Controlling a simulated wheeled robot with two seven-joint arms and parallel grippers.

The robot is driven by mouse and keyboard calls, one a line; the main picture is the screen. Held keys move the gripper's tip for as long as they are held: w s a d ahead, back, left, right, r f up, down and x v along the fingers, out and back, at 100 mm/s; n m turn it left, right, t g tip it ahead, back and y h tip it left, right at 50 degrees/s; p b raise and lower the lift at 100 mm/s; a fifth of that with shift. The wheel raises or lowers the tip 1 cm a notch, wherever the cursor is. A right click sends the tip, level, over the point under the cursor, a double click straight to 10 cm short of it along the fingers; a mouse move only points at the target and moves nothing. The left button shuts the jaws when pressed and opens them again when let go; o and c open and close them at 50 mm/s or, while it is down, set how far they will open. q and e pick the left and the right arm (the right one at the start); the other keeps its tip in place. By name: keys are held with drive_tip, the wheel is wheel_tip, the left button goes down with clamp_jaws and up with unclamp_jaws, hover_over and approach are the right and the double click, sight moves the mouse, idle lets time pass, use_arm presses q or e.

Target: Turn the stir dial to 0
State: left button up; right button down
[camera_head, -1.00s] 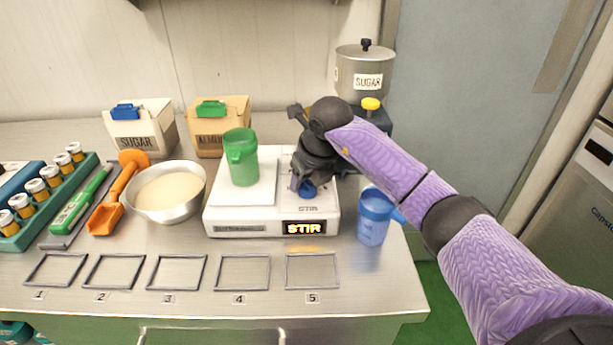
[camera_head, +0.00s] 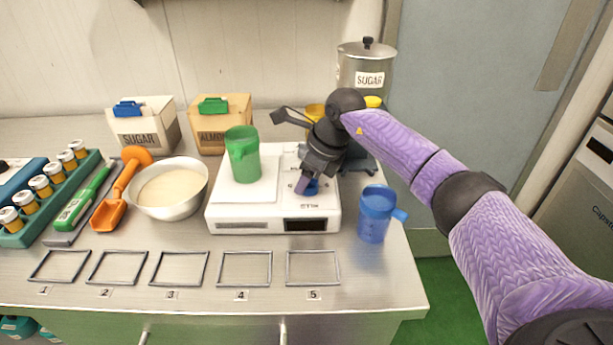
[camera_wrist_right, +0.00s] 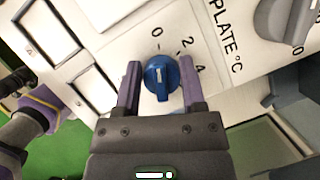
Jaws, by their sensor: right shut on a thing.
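The blue stir dial (camera_wrist_right: 160,88) sits on the white hot plate stirrer (camera_head: 225,222), beside printed marks 0, 2 and 4. In the right wrist view its white pointer line points up, about toward the 0. My right gripper (camera_wrist_right: 159,68) is shut on the dial, one purple finger on each side. In the head view the right gripper (camera_head: 306,185) reaches down onto the stirrer's right side and partly covers the dial. The display (camera_head: 305,225) on the stirrer's front is dark.
A green jug (camera_head: 242,155) stands on the stirrer's plate. A blue jug (camera_head: 374,218) stands close to its right. A metal bowl (camera_head: 170,207) is to the left. Empty numbered frames (camera_head: 243,284) line the table's front. A sugar dispenser (camera_head: 366,72) stands behind.

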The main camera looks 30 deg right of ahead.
idle(0.4)
drive_tip(key=shift+c, duration=1)
unclamp_jaws()
drive_tip(key=p+v, duration=0.2)
drive_tip(key=v, duration=0.8)
drive_tip(key=shift+f, duration=0.1)
